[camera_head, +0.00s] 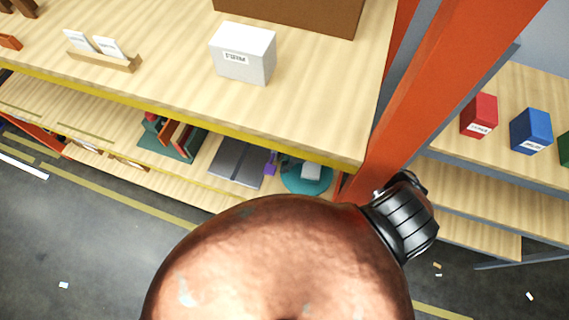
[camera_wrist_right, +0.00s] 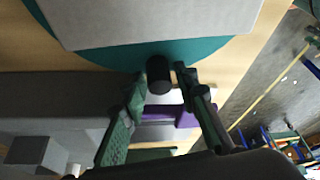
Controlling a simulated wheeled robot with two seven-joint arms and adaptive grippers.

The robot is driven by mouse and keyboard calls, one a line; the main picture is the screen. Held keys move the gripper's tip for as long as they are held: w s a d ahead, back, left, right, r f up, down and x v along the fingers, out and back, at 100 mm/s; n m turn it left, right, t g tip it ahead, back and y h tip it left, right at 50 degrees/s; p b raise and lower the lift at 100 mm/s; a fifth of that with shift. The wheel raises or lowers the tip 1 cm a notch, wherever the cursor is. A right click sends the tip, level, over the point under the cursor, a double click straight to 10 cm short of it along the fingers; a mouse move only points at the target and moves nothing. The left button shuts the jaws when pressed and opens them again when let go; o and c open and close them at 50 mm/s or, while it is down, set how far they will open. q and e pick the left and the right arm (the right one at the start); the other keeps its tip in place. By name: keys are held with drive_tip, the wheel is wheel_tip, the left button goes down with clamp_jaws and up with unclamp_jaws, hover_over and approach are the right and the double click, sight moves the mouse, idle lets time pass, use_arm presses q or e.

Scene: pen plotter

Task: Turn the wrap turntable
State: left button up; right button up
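The wrap turntable (camera_head: 300,183) is a teal disc on the lower shelf. A light grey box (camera_head: 311,171) sits on it. In the right wrist view the turntable's teal rim (camera_wrist_right: 110,58) and the grey box above it fill the top. A short black upright handle (camera_wrist_right: 159,75) stands at the rim. My right gripper (camera_wrist_right: 160,72) has a finger on each side of this handle, close against it, and looks shut on it. In the head view my copper arm covers the front of the turntable, and the fingers are hidden. My left gripper is not in view.
A purple piece (camera_head: 270,165) and a dark grey panel (camera_head: 238,163) lie left of the turntable. An upper shelf with a white box (camera_head: 243,53) overhangs it. An orange post (camera_head: 440,85) stands at the right. The floor in front holds only small scraps.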

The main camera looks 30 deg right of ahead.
clamp_jaws()
drive_tip(key=shift+a, duration=0.1)
idle(0.5)
